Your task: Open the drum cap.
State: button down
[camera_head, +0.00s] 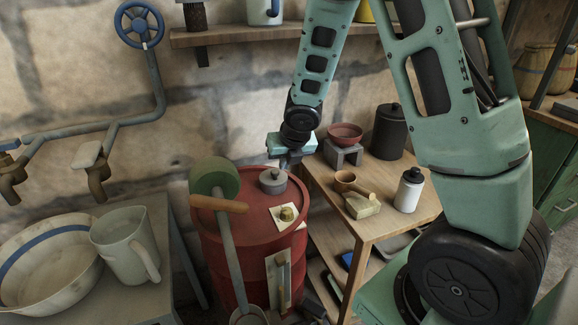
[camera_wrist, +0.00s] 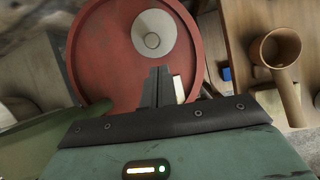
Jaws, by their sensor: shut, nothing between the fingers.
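The red drum (camera_head: 232,232) stands upright left of the wooden table. A small brass cap (camera_head: 286,214) sits on a pale square patch (camera_head: 299,217) on the drum's top. A grey lidded pot (camera_head: 272,181) stands behind it on the same top. My gripper (camera_head: 285,162) is above the rear right of the drum top, behind and above the brass cap, and touches neither. In the wrist view my gripper's fingers (camera_wrist: 161,76) are together and empty over the red drum top (camera_wrist: 98,45). The pot (camera_wrist: 154,32) shows beyond them. The brass cap is not visible there; a pale sliver shows beside the fingers.
The wooden table (camera_head: 388,222) at right holds a brown ladle cup (camera_head: 347,182), a white bottle (camera_head: 408,190), a red bowl and a dark canister. A jug (camera_head: 124,245) and basin stand at left.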

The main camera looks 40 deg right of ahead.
aim_at(277, 183)
jog(key=x, duration=0.2)
jog(key=b+x, duration=0.1)
jog(key=x, duration=0.2)
jog(key=a+x, duration=0.1)
jog(key=x, duration=0.1)
jog(key=shift+f, duration=0.35)
jog(key=shift+d, duration=0.1)
